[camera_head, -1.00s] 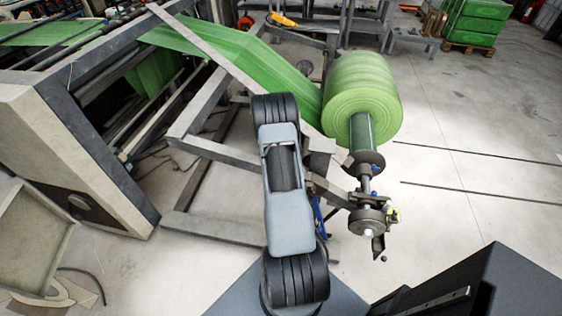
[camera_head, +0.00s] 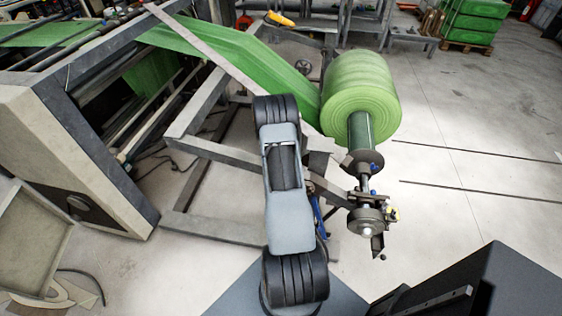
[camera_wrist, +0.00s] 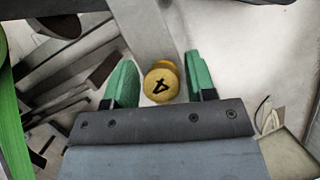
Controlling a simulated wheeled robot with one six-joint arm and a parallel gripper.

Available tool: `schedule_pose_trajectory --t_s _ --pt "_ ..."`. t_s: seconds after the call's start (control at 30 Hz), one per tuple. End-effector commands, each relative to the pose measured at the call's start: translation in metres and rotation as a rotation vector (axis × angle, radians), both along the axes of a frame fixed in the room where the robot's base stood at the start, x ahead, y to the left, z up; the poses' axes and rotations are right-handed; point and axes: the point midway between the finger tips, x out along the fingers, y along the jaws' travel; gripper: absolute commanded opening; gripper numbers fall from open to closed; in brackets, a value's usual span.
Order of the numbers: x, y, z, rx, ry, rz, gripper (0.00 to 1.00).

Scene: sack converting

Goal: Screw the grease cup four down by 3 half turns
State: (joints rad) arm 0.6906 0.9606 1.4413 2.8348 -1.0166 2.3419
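The grease cup four (camera_wrist: 161,81) shows in the wrist view as a round yellow cap with a dark "4" on its face. The numeral is turned on its side. My gripper (camera_wrist: 160,62) has two green fingers, one on each side of the cup. The fingers are open, with a narrow gap between each finger and the cup. In the head view my own arm hides the gripper and this cup.
A large green roll (camera_head: 362,97) sits on a shaft, with a metal hub (camera_head: 366,221) at its near end. A grey machine frame (camera_head: 205,165) stands left of it. Open floor (camera_head: 460,230) lies to the right.

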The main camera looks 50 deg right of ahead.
Motion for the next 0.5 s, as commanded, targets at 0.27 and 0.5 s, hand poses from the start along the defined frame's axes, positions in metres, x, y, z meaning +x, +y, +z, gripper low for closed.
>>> schedule_pose_trajectory --t_s 0.27,0.5 --pt "0.003 0.002 0.001 -0.002 -0.005 0.005 0.61" --pt "0.008 0.001 0.017 -0.003 -0.008 0.005 0.61"
